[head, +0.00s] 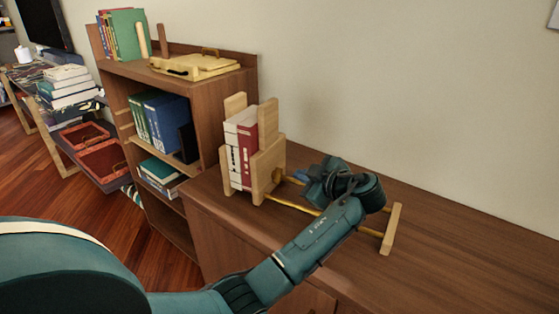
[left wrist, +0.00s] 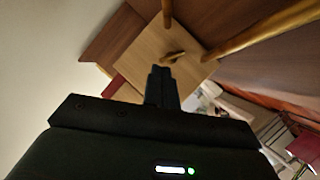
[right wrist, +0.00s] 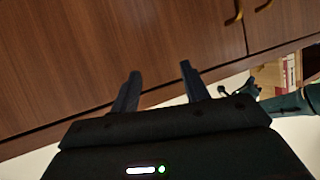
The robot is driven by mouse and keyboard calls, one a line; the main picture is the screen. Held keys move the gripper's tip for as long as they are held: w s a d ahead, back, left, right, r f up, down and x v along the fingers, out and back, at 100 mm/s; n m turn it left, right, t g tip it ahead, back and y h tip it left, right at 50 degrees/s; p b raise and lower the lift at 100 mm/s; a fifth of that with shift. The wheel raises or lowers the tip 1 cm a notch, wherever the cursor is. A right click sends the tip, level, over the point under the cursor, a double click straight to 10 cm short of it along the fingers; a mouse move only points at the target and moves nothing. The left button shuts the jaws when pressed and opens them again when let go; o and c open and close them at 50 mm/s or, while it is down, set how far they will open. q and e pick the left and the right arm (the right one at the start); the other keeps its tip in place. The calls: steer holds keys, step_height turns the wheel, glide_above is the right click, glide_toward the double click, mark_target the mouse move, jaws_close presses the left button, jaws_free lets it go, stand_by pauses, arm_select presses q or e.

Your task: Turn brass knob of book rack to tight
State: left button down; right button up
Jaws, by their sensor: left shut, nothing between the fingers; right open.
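The wooden book rack (head: 262,176) stands on the brown cabinet top and holds white and red books (head: 240,145) upright between its end plates. Two brass rods run from its plate to a wooden end bar (head: 391,230). My left gripper (head: 300,176) is at the rack's right plate, between the rods. In the left wrist view its fingers (left wrist: 161,75) are shut and empty, just short of the brass knob (left wrist: 174,56) on the plate (left wrist: 150,65). Contact cannot be told. The head view hides the knob. My right gripper (right wrist: 160,85) is open and empty before the cabinet front.
A bookshelf (head: 185,80) with books and a yellow case (head: 195,66) stands left of the cabinet. The cabinet top (head: 470,245) is clear to the right.

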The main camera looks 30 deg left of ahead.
arm_select(q)
steer(key=s+d+r+n+t+h+p, duration=0.1)
steer(key=s+r+n+t+p, duration=0.1)
steer(key=s, duration=0.3)
steer(key=s+d+r+n+t+p, duration=0.1)
steer(key=s+r+n, duration=0.1)
steer(key=s, duration=0.3)
steer(key=p, duration=0.2)
glide_toward(275, 171)
steer(key=a, duration=0.2)
steer(key=s+a, duration=0.1)
steer(key=a, duration=0.1)
steer(key=shift+r, duration=0.3)
steer(key=w, duration=0.1)
steer(key=w+f, duration=0.1)
steer(key=w, duration=0.1)
steer(key=shift+a+f, duration=0.3)
steer(key=shift+a, duration=0.1)
steer(key=shift+w+f, duration=0.35)
steer(key=shift+w, duration=0.15)
arm_select(e)
steer(key=shift+s+r+g, duration=0.15)
steer(key=shift+r+g, duration=0.1)
steer(key=shift+r, duration=0.45)
steer(key=shift+s+r+g, duration=0.1)
steer(key=shift+r+g, duration=0.15)
steer(key=shift+r, duration=0.4)
